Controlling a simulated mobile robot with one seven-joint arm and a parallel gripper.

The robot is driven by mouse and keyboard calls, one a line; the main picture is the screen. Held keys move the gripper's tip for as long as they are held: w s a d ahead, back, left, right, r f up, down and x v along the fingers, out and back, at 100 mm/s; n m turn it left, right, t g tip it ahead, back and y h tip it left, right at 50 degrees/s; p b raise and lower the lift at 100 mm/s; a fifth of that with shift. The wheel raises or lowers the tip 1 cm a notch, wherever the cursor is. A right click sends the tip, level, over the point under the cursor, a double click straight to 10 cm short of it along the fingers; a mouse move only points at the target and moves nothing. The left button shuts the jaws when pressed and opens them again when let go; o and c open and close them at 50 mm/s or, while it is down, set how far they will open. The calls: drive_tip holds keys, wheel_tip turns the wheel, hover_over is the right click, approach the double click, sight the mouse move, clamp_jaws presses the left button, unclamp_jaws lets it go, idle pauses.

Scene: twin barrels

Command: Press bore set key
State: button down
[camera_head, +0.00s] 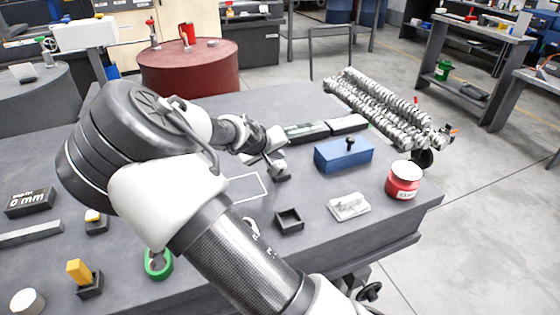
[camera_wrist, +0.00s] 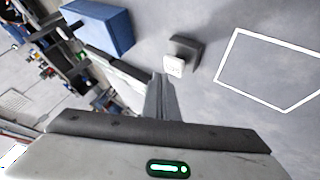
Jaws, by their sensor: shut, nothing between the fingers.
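A small white key (camera_wrist: 173,66) on a dark block (camera_wrist: 187,50) shows in the wrist view, with marks too small to read. I take it for the bore set key. My gripper (camera_wrist: 158,78) is shut and empty, its tips just left of the key in that picture. I cannot tell whether they touch it. In the head view my gripper (camera_head: 279,167) points down over the workbench (camera_head: 330,245), and a dark block (camera_head: 283,178) shows at its tips. The key's face is not clear there. A display (camera_head: 30,202) at the left reads 0 mm.
A blue box (camera_head: 343,155) with a black knob, a red jar (camera_head: 403,180) and a grey plate (camera_head: 349,206) stand right of my gripper. An open dark tray (camera_head: 289,221) lies nearer. A white outline (camera_wrist: 270,72) marks bare bench beside the key.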

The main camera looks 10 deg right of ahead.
wheel_tip(320, 180, up, 5)
drive_tip(key=p, duration=0.4)
idle(0.3)
idle(0.6)
drive_tip(key=s+r+m+g+y, duration=0.15)
drive_tip(key=s+r, duration=0.45)
drive_tip(key=s, duration=0.6)
drive_tip(key=s+r+y, duration=0.2)
drive_tip(key=s+r, duration=0.4)
drive_tip(key=s, duration=0.6)
drive_tip(key=s+r+y, duration=0.2)
drive_tip(key=s+r, duration=0.4)
drive_tip(key=s, duration=0.6)
wheel_tip(320, 180, up, 19)
drive_tip(key=p, duration=1.8)
drive_tip(key=shift+s+d+p, duration=0.35)
drive_tip(key=shift+s+d, duration=0.05)
drive_tip(key=shift+s, duration=0.05)
drive_tip(key=shift+f, duration=0.1)
